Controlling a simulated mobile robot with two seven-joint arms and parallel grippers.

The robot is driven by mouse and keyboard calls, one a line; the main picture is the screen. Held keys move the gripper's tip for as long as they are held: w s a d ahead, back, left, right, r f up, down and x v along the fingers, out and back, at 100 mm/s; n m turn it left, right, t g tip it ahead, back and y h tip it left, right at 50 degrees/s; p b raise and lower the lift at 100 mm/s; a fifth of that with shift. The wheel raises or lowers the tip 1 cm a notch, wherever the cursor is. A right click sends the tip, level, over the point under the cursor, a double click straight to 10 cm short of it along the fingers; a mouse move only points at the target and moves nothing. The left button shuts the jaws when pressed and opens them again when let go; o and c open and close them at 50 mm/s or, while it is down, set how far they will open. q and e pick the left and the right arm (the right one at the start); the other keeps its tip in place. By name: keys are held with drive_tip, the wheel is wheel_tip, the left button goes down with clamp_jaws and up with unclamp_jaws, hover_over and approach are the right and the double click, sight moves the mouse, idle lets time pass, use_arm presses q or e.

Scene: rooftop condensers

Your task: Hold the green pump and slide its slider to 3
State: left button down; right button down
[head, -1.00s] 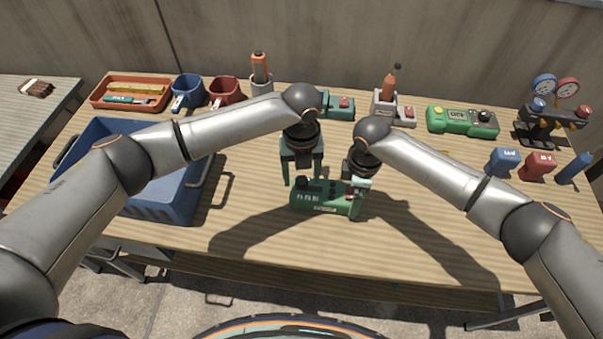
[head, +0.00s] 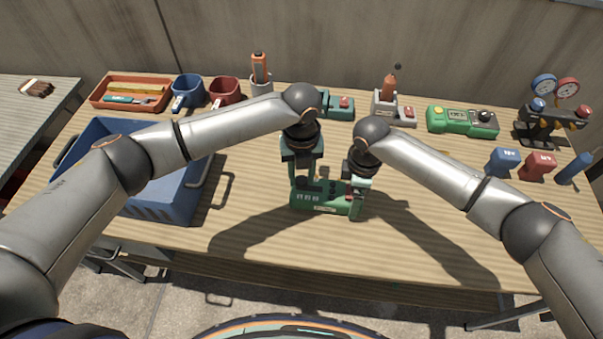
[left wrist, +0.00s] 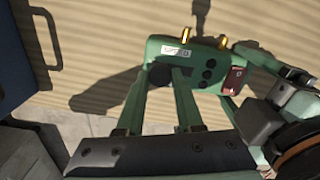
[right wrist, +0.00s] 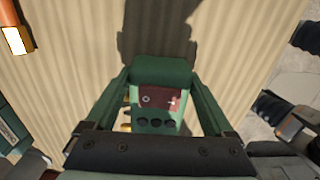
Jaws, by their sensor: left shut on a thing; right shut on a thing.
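The green pump (head: 318,203) lies on the wooden table in front of me. It has a white label, several black round buttons and a dark red panel, clear in the left wrist view (left wrist: 205,55). My left gripper (head: 304,180) reaches down from above and is shut on the dark slider knob (left wrist: 158,76) near the pump's left end. Its fingers partly cover the knob. My right gripper (head: 357,182) is shut on the pump's right end, with a finger on each side of the green body (right wrist: 160,70). I cannot read the slider's scale or setting.
A blue crate (head: 165,205) stands at left. Along the back are an orange tray (head: 98,97), a blue cup (head: 187,88), a red cup (head: 226,90) and another green device (head: 462,120). A gauge stand (head: 530,130) is at right. The front right table is clear.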

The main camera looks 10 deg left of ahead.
use_arm(q)
drive_tip(key=shift+d, duration=0.1)
idle(0.7)
drive_tip(key=shift+d, duration=1.85)
drive_tip(key=c, duration=0.5)
unclamp_jaws()
drive_tip(key=shift+c, duration=0.2)
wheel_tip(320, 180, up, 12)
